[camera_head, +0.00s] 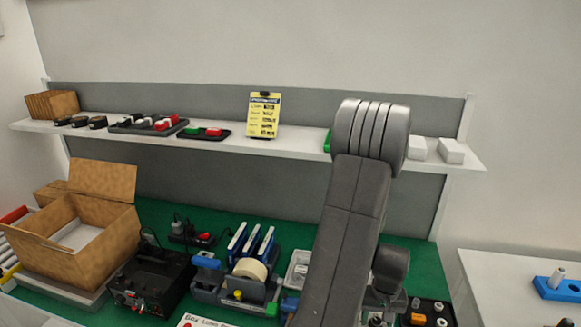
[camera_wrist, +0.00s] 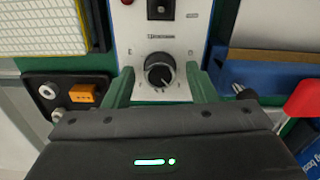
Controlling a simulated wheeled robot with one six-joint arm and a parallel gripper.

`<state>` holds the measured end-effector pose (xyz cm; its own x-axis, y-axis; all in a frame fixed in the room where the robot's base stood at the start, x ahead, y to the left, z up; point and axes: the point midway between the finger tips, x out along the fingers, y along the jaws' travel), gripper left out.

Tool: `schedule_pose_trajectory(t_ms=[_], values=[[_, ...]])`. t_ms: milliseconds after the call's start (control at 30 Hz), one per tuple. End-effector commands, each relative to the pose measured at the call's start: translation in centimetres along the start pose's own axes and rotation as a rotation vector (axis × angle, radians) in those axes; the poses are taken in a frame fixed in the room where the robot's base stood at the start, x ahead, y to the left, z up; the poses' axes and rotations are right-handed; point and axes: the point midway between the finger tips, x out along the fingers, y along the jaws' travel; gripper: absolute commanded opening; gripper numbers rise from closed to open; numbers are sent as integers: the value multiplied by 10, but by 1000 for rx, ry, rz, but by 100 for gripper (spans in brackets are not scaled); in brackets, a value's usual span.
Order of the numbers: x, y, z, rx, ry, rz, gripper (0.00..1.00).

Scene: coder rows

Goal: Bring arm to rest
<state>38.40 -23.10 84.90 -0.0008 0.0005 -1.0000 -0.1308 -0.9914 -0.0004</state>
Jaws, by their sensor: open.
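My gripper (camera_wrist: 161,85) shows in the wrist view with its two green fingers apart and nothing held between them. A white panel with a black round knob (camera_wrist: 159,72) lies beyond the fingers, and the knob appears in the gap between them. I cannot tell how far the fingertips are from the panel. In the head view my arm rises in front of the bench, bent at a grey joint near the shelf. My gripper is not visible in that view.
The green bench (camera_head: 425,262) holds an open cardboard box (camera_head: 110,232), a black device (camera_head: 150,280) and a tape dispenser (camera_head: 240,285). A white shelf (camera_head: 300,146) runs behind, with a yellow card (camera_head: 264,115). In the wrist view, an orange-buttoned box (camera_wrist: 65,92) is left and a red part (camera_wrist: 304,98) right.

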Motion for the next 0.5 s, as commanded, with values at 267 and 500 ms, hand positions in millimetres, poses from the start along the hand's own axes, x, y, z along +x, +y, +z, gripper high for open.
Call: schedule_pose_trajectory(t_ms=[267,500], values=[[-3,0,0,-221,0,0,52],[-11,0,-1,-292,3,1,52]])
